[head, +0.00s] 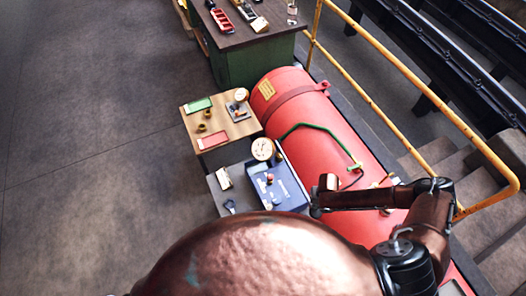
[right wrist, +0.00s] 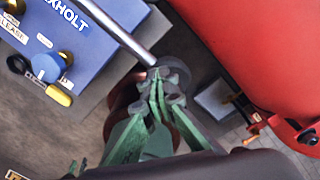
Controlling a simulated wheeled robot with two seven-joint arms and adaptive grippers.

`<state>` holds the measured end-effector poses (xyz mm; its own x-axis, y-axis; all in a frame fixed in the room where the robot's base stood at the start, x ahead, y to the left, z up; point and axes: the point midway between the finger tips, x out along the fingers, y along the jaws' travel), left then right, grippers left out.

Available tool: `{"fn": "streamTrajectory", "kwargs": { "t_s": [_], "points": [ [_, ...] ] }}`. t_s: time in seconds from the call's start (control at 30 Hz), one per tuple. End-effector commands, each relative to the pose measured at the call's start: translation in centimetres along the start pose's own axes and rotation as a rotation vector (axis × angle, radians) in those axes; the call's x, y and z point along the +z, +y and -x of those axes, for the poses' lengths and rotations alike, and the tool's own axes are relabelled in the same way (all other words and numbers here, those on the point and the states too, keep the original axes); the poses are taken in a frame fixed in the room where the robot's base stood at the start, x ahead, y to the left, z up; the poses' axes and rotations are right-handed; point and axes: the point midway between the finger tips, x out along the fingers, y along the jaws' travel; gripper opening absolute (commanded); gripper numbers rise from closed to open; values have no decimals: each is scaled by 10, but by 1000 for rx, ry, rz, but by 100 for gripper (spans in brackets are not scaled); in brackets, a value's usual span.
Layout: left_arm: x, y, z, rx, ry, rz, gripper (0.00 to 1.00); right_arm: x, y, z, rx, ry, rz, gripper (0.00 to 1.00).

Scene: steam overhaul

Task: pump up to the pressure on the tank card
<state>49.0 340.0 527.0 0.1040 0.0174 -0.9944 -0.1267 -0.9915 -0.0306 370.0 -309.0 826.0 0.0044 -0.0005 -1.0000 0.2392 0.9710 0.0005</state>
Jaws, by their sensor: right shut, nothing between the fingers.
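The red tank (head: 325,130) lies along the right, with a small yellowish card (head: 267,89) near its far end, too small to read. The blue pump unit (head: 278,186) stands beside it, with a round white gauge (head: 262,148) at its back edge. My right gripper (right wrist: 160,85) is shut and empty there; touching is unclear. My left gripper is not in view.
A wooden-topped bench (head: 228,132) holds a green tray, a red tray, brass pieces and another gauge. A dark-topped green cabinet (head: 255,55) stands behind. A yellow railing (head: 400,70) and steps lie to the right. The floor on the left is clear.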

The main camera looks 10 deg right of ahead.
Motion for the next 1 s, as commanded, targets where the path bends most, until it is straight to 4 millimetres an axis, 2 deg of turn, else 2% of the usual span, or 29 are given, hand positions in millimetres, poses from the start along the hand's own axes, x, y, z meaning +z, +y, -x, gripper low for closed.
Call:
{"fn": "streamTrajectory", "kwargs": {
  "t_s": [0.03, 0.23, 0.33, 0.8, 1.0],
  "points": [
    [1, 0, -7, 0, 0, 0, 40, 2, 1, -9, 3, -5, 0, 0],
    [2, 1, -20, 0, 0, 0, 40, 2, 0, -30, 2, -3, -1, 0],
    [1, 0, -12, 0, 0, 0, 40, 1, 0, -21, 1, -2, -1, 0],
    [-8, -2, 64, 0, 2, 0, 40, -3, -1, 56, -1, 2, 0, 0],
    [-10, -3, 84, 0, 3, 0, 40, -3, -2, 90, -2, 1, 0, 0]
  ]
}}
